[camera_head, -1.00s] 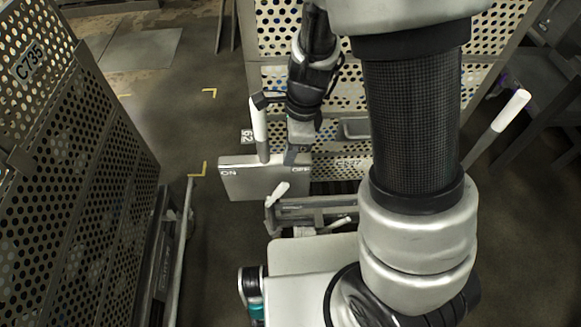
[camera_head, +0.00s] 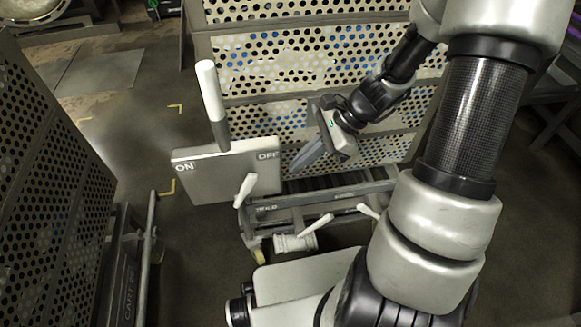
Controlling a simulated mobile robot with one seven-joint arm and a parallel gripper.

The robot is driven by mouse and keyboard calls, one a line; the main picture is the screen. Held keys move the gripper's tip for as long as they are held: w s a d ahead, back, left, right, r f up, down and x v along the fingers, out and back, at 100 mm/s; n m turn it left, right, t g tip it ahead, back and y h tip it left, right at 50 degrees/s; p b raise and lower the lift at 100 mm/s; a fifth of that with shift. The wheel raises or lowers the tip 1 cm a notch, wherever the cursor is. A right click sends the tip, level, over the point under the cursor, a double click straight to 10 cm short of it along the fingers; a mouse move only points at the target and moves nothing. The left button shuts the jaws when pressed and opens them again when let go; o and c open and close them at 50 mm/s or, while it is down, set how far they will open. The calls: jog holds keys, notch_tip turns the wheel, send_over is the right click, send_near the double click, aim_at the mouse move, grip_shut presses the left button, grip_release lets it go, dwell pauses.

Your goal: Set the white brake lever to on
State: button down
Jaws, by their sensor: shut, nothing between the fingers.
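The white brake lever (camera_head: 211,92) has a white grip on a grey shaft. It rises from a grey plate (camera_head: 230,179) marked ON at the left and OFF at the right. The shaft meets the plate's top edge about midway between the two marks, and the grip leans slightly left. My gripper (camera_head: 296,170) is to the right of the lever, beyond the OFF end of the plate. Its fingers are shut, empty and point down to the left. A clear gap separates them from the lever.
A perforated cart (camera_head: 290,75) stands behind the plate and gripper. Smaller white handles (camera_head: 245,190) sit on the frame below. Another perforated cart (camera_head: 40,190) stands at the left. Open floor (camera_head: 140,130) lies between the carts, left of the lever.

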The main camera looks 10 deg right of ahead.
aim_at(252, 174)
jog(key=a+f+b, duration=0.2)
jog(key=a+f, duration=0.2)
jog(key=a, duration=0.4)
jog(key=shift+w+a+f, duration=0.15)
jog(key=shift+a+f, duration=0.05)
jog(key=shift+a, duration=0.1)
jog(key=a+r+h+p, duration=0.1)
jog(key=p, duration=0.2)
jog(key=shift+a+r+h, duration=0.25)
jog(key=shift+r+h, duration=0.05)
jog(key=shift+r, duration=0.05)
jog(key=p, duration=0.1)
jog(key=a+h+p, duration=0.1)
jog(key=p, duration=0.1)
jog(key=shift+a+r, duration=0.2)
jog(key=shift+r, duration=0.1)
jog(key=shift+w+a+r+p, duration=0.1)
jog(key=shift+a+r+p, duration=0.1)
jog(key=shift+a+p, duration=0.55)
jog(key=shift+a+r+p, duration=0.15)
jog(key=shift+a+p, duration=0.1)
jog(key=shift+a, duration=1)
